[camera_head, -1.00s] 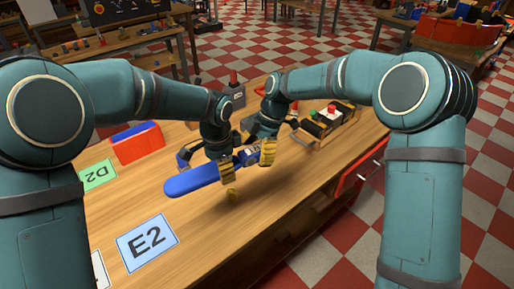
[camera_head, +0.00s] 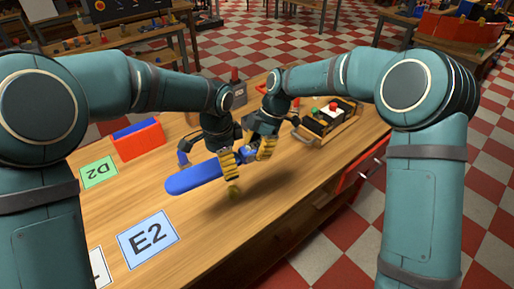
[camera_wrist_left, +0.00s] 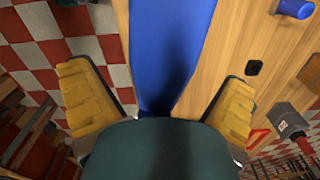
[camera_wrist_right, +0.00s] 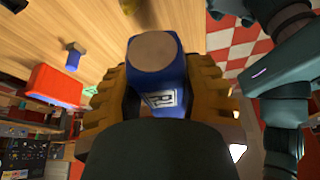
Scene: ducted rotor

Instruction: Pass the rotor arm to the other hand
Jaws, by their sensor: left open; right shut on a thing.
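The rotor arm (camera_head: 192,181) is a long blue bar held above the table, its free end pointing left in the head view. My right gripper (camera_head: 265,149) is shut on its other end. In the right wrist view, the held end of the rotor arm (camera_wrist_right: 160,75) is blue with a tan round face and a white label, between the yellow fingers. My left gripper (camera_head: 229,165) is open beside the right one. In the left wrist view, its yellow fingers (camera_wrist_left: 157,100) stand either side of the blue bar, with gaps visible on both sides.
A red bin (camera_head: 137,142) stands at the left of the wooden table, near the green D2 card (camera_head: 99,172) and blue E2 card (camera_head: 147,239). A tray with coloured buttons (camera_head: 328,122) lies at right.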

